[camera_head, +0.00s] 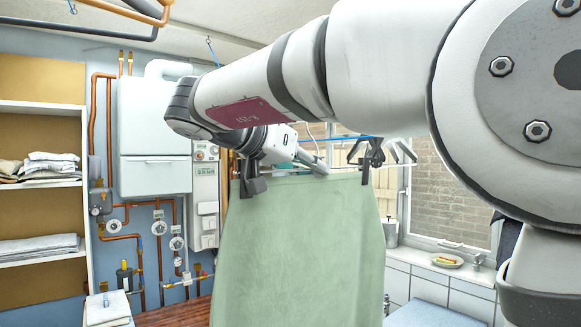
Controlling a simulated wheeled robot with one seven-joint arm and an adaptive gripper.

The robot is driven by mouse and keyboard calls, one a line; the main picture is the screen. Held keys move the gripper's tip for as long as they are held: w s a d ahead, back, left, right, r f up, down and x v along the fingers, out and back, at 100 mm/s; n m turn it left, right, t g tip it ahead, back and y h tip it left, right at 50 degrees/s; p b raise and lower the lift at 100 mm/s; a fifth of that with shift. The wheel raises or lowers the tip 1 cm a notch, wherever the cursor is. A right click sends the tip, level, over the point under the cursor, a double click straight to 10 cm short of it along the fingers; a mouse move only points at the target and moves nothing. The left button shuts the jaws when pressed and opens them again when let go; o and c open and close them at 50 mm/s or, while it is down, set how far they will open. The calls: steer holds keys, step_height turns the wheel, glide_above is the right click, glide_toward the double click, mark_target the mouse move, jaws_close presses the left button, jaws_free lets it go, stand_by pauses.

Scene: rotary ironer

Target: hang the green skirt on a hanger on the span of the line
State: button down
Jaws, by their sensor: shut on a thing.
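The green skirt (300,245) hangs upright in the middle of the view, spread wide, its lower edge out of the frame. Dark clips of the hanger (252,186) hold its top edge near both corners. My gripper (312,163) comes in from the left above the skirt's top edge and is shut on the hanger's upper part. The fingers partly hide the hanger's bar. A thin pale hook shows just above the gripper. The blue line (347,138) runs close behind the gripper and hook; I cannot tell whether the hook touches it.
More clips or hangers (402,151) show at the line's right, near the window (450,175). A white boiler (153,140) with copper pipes and shelves of folded linen (45,245) stand at left. A counter with a plate (447,260) is at right.

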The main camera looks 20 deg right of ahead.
steer(key=shift+a, duration=0.15)
steer(key=shift+w+d, duration=0.8)
steer(key=shift+d, duration=1.55)
steer(key=shift+w+d, duration=0.85)
steer(key=shift+d, duration=1.5)
steer(key=shift+w+d, duration=0.8)
steer(key=shift+d, duration=1.55)
steer(key=shift+w+d+f, duration=0.15)
steer(key=shift+d+f, duration=0.1)
steer(key=shift+f, duration=0.25)
steer(key=shift+w+d+f, duration=0.1)
steer(key=shift+d+f, duration=0.15)
steer(key=shift+f, duration=0.25)
steer(key=shift+f, duration=0.45)
steer(key=c, duration=1.5)
jaws_free()
glide_toward(373, 182)
steer(key=v, duration=0.4)
steer(key=shift+w+a+r, duration=0.25)
steer(key=shift+w+r, duration=0.05)
steer(key=shift+r, duration=0.05)
